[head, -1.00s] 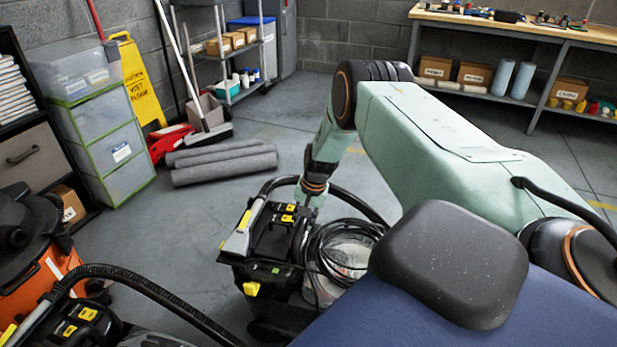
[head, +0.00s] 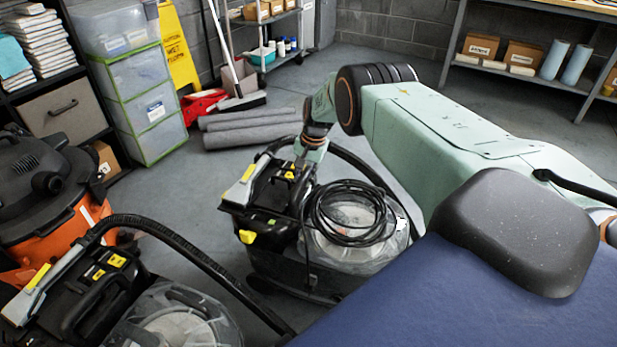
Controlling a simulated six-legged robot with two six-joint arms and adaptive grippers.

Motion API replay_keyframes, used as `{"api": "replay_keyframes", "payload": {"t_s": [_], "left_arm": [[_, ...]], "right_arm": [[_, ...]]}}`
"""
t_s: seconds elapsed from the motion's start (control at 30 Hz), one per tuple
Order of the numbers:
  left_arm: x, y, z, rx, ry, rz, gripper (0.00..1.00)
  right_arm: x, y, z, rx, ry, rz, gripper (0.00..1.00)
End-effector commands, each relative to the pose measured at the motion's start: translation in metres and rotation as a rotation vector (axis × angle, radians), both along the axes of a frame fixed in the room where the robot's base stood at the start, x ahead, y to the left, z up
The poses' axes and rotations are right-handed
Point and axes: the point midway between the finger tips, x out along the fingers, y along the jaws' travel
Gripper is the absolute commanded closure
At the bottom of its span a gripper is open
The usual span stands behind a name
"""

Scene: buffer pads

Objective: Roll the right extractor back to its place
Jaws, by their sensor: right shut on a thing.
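The right extractor (head: 340,245) stands on the floor in the middle of the view. It has a black body, a clear tank, a coiled black cord on top and a grey-and-yellow handle piece at its left. My right gripper (head: 299,165) is at the top back of this extractor, shut on its upper part; the fingertips are small and partly hidden. A second extractor (head: 185,318) of the same kind stands at the lower left, cut off by the frame edge. My left gripper is not in view.
An orange-and-black shop vacuum (head: 50,200) stands at the left. Rolled grey mats (head: 250,128) lie on the floor behind the right extractor. Clear drawers (head: 145,105), a yellow wet-floor sign (head: 180,50) and a shelf line the back left. Floor at right behind my arm is clear.

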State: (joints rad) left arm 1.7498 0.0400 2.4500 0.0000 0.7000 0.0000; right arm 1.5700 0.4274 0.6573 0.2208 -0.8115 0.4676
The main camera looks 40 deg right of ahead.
Motion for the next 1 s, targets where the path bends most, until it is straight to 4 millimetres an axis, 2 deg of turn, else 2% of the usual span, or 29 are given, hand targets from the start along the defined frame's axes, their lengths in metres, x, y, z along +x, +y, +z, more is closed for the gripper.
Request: {"api": "replay_keyframes", "payload": {"t_s": [0.33, 0.37, 0.6, 1.0], "left_arm": [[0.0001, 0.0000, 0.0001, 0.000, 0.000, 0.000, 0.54], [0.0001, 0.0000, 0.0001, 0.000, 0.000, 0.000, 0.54], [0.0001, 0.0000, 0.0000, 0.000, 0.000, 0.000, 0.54], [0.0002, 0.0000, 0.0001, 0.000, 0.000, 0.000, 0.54]], "right_arm": [[0.0034, -0.0011, 0.0028, -0.004, -0.009, -0.001, 1.00], [0.0034, -0.0011, 0.0028, -0.004, -0.009, -0.001, 0.75], [0.0021, -0.0001, 0.0018, -0.002, -0.006, 0.000, 0.54], [0.0010, -0.0005, 0.0058, 0.001, -0.003, 0.000, 0.54]]}}
